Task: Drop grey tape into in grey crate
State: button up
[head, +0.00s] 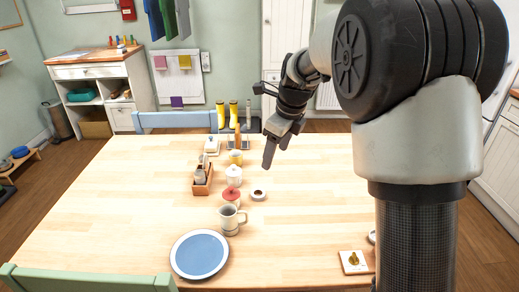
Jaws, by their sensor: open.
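My gripper (275,153) hangs above the far right part of the wooden table, fingers pointing down, open with nothing visible between them. I cannot make out a grey tape for certain. A small round whitish thing with a dark centre (258,194) lies on the table below my gripper; I cannot tell what it is. A greyish edge (371,237) shows beside my arm at the right, mostly hidden. No grey crate is seen; my arm hides much of the right side.
On the table (120,215) are a blue plate (199,254), a grey mug (231,220), a red-lidded jar (231,197), a white lidded pot (234,175), a wooden caddy (203,182) and a small board (354,262). The table's left side is clear. Chairs (85,280) stand at its edges.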

jog(key=w+a+f+m, duration=0.2)
jog(key=w+f+m, duration=0.2)
jog(key=w+f, duration=0.15)
jog(key=b, duration=0.3)
send_near(259, 190)
jog(key=shift+s+a+f, duration=0.1)
jog(key=shift+s+f, duration=0.2)
jog(key=shift+f, duration=0.25)
jog(key=shift+s+a+f, duration=0.15)
jog(key=shift+s+f, duration=0.15)
jog(key=shift+f, duration=0.25)
jog(key=shift+b+x, duration=0.6)
jog(key=shift+x, duration=2.3)
jog(key=shift+w+r, duration=0.1)
jog(key=shift+r, duration=0.05)
jog(key=c, duration=1.2)
